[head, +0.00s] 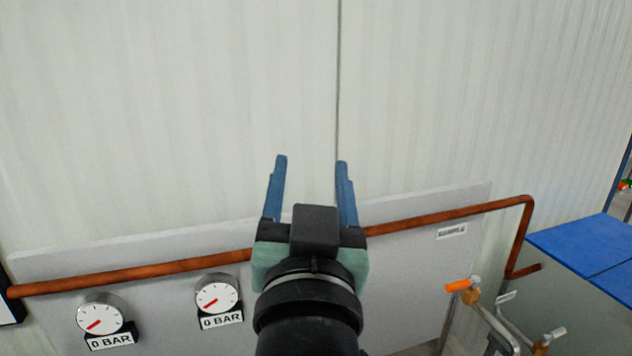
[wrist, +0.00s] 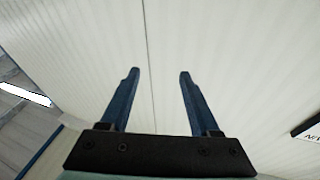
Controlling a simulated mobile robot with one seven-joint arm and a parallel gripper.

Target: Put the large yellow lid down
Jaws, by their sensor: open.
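My gripper (head: 312,164) is open and empty, with its two blue fingers apart. It points up toward a pale ribbed wall in the head view. The wrist view also shows my gripper (wrist: 158,74) open, with only the pale wall beyond the fingers. No large yellow lid shows in either view.
A copper pipe (head: 160,268) runs along a grey panel (head: 420,290) behind my arm. Two gauges (head: 101,319) (head: 217,297) labelled 0 BAR are at the lower left. Orange-handled (head: 459,286) and white-handled valves are at the lower right, near a blue surface (head: 580,245).

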